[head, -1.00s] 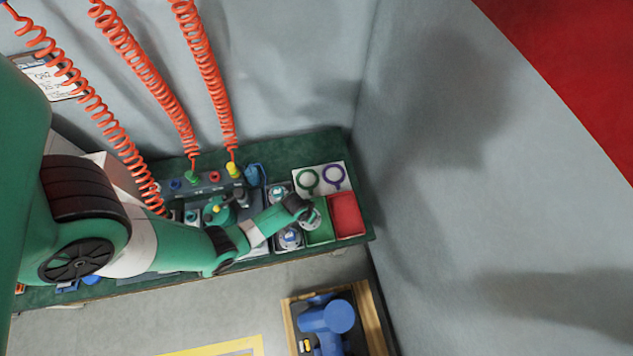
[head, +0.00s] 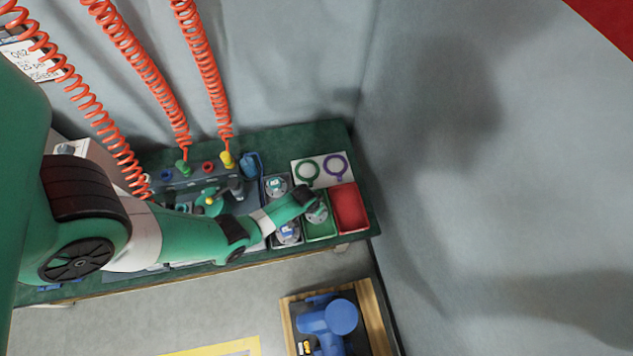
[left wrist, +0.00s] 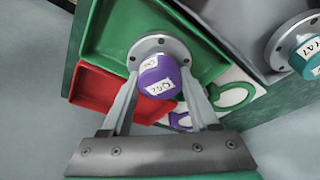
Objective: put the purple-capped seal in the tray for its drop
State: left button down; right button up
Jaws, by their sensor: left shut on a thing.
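The purple-capped seal (left wrist: 157,76) has a grey metal flange with bolt holes and a white label on its cap. My left gripper (left wrist: 158,88) is shut on it, one finger on each side. In the head view the left gripper (head: 309,199) holds the seal (head: 317,214) at the green tray (head: 321,233). The green tray (left wrist: 100,33) lies behind the flange in the left wrist view. I cannot tell whether the flange touches the tray floor. The red tray (head: 349,208) is beside the green one and looks empty. My right gripper is not in view.
A white card (head: 321,164) with a green ring (head: 307,172) and a purple ring (head: 335,166) lies behind the trays. A teal-capped seal (head: 276,185) and a blue-capped seal (head: 288,233) stand left of the green tray. Hoses hang behind; a wall stands at right.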

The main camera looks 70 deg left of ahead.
aim_at(311, 218)
pick_arm(q)
jog(key=shift+c, duration=0.7)
grip_release()
jog(key=shift+f, duration=0.1)
jog(key=p+v, duration=1.2)
jog(key=shift+r, duration=0.25)
